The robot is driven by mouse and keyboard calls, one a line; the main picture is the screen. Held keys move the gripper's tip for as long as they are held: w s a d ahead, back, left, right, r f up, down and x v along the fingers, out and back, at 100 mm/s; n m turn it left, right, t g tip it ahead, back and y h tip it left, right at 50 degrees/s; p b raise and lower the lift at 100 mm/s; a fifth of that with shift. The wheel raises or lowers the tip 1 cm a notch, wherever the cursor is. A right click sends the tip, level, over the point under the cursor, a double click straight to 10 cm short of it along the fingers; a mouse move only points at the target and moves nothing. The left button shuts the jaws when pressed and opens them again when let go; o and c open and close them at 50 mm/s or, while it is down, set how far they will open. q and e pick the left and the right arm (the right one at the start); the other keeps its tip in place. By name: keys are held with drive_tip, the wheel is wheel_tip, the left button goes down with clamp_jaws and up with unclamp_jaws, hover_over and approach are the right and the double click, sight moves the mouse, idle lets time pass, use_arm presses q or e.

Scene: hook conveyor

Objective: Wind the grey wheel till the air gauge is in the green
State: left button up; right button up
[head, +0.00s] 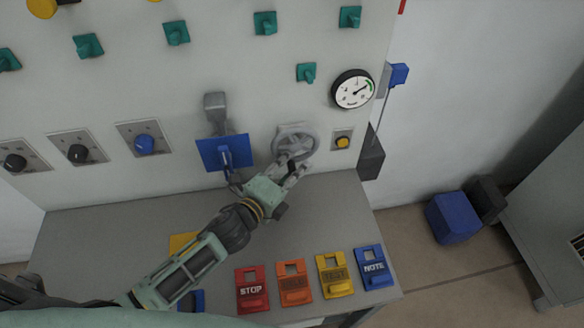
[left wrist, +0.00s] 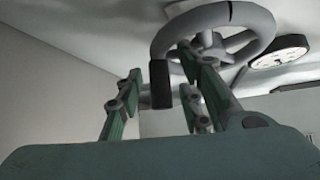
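The grey wheel (head: 308,139) is on the panel's lower right. It fills the top of the left wrist view (left wrist: 262,24). The round air gauge (head: 346,96) is above and right of it. Its green arc is at the right of the dial and its needle points up and right, close to the green. My left gripper (head: 295,168) is at the wheel's lower edge. Contact is unclear. My right gripper is not seen.
A blue plate (head: 211,151) is left of the wheel, close to my left arm. A yellow button (head: 342,142) is to its right. Red, orange, yellow and blue tags (head: 252,292) lie on the grey shelf (head: 335,215). Blue and dark boxes (head: 452,217) stand on the floor.

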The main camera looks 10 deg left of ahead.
use_arm(q)
drive_tip(key=shift+c, duration=0.4)
drive_tip(key=shift+f, duration=0.15)
clamp_jaws()
